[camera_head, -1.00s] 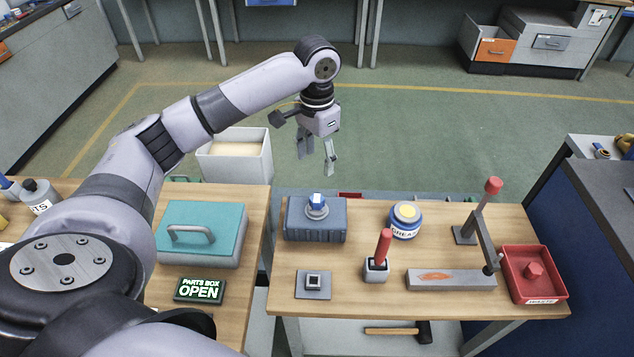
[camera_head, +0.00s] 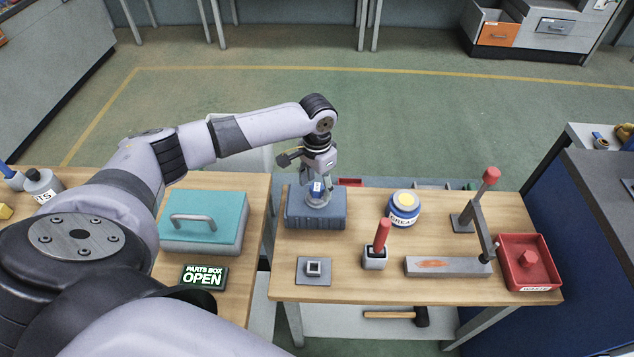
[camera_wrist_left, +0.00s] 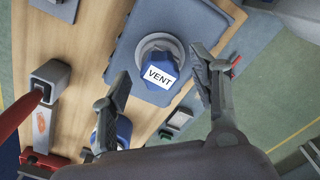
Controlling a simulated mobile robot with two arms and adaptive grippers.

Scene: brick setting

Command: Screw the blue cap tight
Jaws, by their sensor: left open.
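The blue cap (camera_head: 317,187) sits on a grey round neck on top of a blue-grey block (camera_head: 300,222) at the table's back left. In the left wrist view the cap (camera_wrist_left: 153,86) carries a white label reading VENT, and a grey ring surrounds it. My left gripper (camera_head: 318,184) is over the block, pointing down at the cap. In the left wrist view my left gripper (camera_wrist_left: 160,88) is open, with one finger on each side of the cap and visible space between. Whether the cap is seated tight cannot be seen. My right gripper is not in view.
A grease jar (camera_head: 403,210) stands right of the block. A red-handled tool in a holder (camera_head: 375,258), a lever (camera_head: 478,220) and a red waste tray (camera_head: 527,282) are further right and nearer. A teal-lidded parts box (camera_head: 203,216) stands left.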

